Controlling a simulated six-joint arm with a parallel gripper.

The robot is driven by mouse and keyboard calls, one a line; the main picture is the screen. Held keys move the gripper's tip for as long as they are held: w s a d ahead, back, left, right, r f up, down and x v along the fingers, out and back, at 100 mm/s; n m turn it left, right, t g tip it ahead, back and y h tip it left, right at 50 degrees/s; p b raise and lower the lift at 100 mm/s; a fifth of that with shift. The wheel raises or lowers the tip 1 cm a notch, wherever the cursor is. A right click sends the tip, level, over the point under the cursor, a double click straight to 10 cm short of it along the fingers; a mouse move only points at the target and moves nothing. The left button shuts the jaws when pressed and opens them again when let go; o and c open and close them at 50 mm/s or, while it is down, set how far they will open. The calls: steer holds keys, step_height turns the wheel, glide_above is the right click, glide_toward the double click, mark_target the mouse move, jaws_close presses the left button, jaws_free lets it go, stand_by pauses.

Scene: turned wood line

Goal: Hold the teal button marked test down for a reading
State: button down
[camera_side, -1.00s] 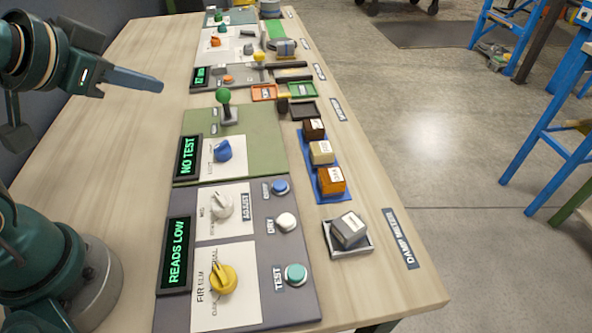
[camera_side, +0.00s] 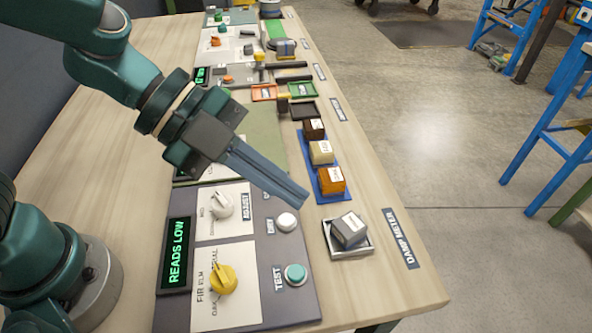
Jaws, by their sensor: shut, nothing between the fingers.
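The teal test button (camera_side: 295,274) sits in a pale round collar at the lower right of the dark grey meter panel (camera_side: 263,235), beside a label reading TEST. The fingers hide the blue button at the panel's upper right.
A yellow knob (camera_side: 223,279) and a white knob (camera_side: 222,205) stand on the panel. A grey block (camera_side: 349,230) sits in a tray (camera_side: 367,248) to the right. Wood cubes (camera_side: 331,180) stand on a blue strip beyond. Bare table lies at the front right.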

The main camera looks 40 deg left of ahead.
mark_target(288, 272)
steer(key=shift+s+d+f+m+g, duration=0.3)
steer(key=shift+s+d+f+g, duration=0.2)
steer(key=shift+s+d+f, duration=0.3)
steer(key=shift+a, duration=0.1)
steer(key=shift+f, duration=4.45)
steer(key=shift+f, duration=0.15)
steer(key=shift+f, duration=0.25)
steer(key=shift+f, duration=0.4)
steer(key=shift+r, duration=0.1)
stand_by(0.7)
steer(key=shift+r, duration=0.75)
